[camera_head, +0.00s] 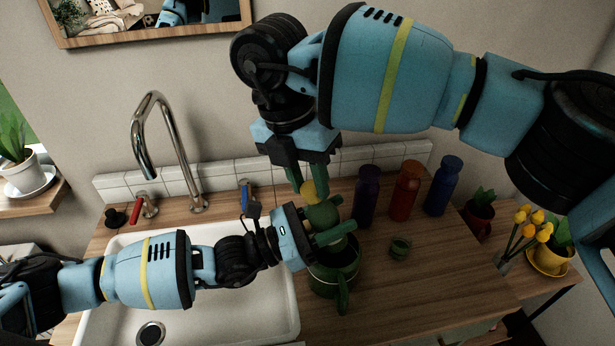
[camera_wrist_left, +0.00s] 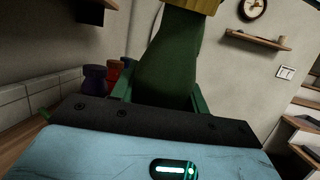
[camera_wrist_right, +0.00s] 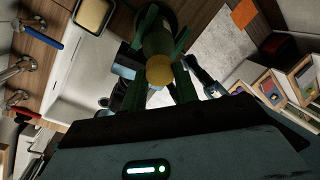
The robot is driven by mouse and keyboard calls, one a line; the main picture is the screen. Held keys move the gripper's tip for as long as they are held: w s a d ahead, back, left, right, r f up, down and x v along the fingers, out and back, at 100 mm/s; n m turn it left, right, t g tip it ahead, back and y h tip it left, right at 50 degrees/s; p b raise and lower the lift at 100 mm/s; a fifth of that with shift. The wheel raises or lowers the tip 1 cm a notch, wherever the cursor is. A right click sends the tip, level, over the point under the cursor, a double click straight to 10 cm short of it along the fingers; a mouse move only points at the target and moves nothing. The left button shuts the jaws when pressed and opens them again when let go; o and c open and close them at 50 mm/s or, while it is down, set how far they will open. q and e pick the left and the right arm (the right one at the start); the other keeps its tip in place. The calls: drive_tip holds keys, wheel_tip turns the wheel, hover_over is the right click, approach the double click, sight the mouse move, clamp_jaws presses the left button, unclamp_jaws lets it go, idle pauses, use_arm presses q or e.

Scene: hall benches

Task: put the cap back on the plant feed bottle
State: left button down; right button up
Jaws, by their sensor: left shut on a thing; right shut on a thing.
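The green plant feed bottle (camera_head: 322,215) is held in my left gripper (camera_head: 335,236), whose fingers are shut around it. The left wrist view shows the bottle's green body (camera_wrist_left: 168,68) rising between the fingers. The yellow cap (camera_head: 308,190) is between the fingers of my right gripper (camera_head: 306,182), which is shut on it from above. The cap is at the bottle's top; in the left wrist view the yellow cap (camera_wrist_left: 194,5) appears to meet the neck. I cannot tell whether it is seated. The right wrist view shows the cap (camera_wrist_right: 160,74) over the bottle (camera_wrist_right: 157,42).
A dark green pot with a handle (camera_head: 342,292) stands below the bottle. Purple (camera_head: 366,196), red (camera_head: 405,190) and blue (camera_head: 443,186) bottles stand behind. A white sink (camera_head: 215,310) is left; the counter's front right is clear.

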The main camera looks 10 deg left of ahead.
drive_tip(key=m, duration=0.4)
drive_tip(key=shift+m+y, duration=0.3)
drive_tip(key=shift+m, duration=0.1)
drive_tip(key=m+t, duration=0.1)
drive_tip(key=m, duration=0.3)
drive_tip(key=o, duration=0.9)
drive_tip(key=shift+o, duration=0.2)
drive_tip(key=r, duration=0.3)
drive_tip(key=a+r, duration=0.1)
drive_tip(key=shift+s+r, duration=0.15)
drive_tip(key=shift+s, duration=0.25)
